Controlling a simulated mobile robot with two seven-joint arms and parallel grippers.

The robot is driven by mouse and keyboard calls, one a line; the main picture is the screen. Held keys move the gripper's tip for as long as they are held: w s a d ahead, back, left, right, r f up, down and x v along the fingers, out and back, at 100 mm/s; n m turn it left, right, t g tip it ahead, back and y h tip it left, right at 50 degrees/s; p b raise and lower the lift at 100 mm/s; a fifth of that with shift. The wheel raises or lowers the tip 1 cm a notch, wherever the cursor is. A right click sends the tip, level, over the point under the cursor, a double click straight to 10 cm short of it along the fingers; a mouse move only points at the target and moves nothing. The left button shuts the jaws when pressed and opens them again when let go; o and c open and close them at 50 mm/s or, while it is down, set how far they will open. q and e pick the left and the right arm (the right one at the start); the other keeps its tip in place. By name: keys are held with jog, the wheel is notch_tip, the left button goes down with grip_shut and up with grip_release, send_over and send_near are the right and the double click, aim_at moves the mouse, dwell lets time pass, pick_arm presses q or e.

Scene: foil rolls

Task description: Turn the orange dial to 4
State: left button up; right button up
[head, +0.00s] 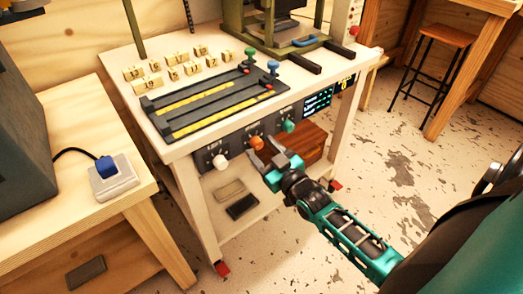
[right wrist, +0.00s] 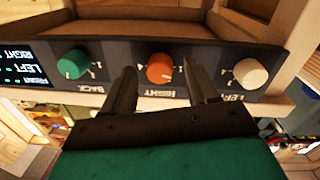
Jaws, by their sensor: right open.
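The orange dial (head: 257,142) sits in the middle of a dark control panel on the bench's front, between a white dial (head: 220,161) and a green dial (head: 288,125). In the right wrist view, which is upside down, the orange dial (right wrist: 160,68) lies between and just beyond my open fingers, which do not visibly touch it. Its pointer setting is too small to read. My right gripper (head: 264,155) is at the panel in front of the orange dial, open and empty; it also shows in the right wrist view (right wrist: 163,88). My left gripper is not in view.
The white bench (head: 120,70) carries a black slide board with yellow strips (head: 215,100) and several numbered blocks (head: 185,62). A small screen (head: 318,102) is at the panel's right. A blue button on a white base (head: 107,167) stands on the left table.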

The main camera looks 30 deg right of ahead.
jog(key=shift+w, duration=0.55)
jog(key=c, duration=1)
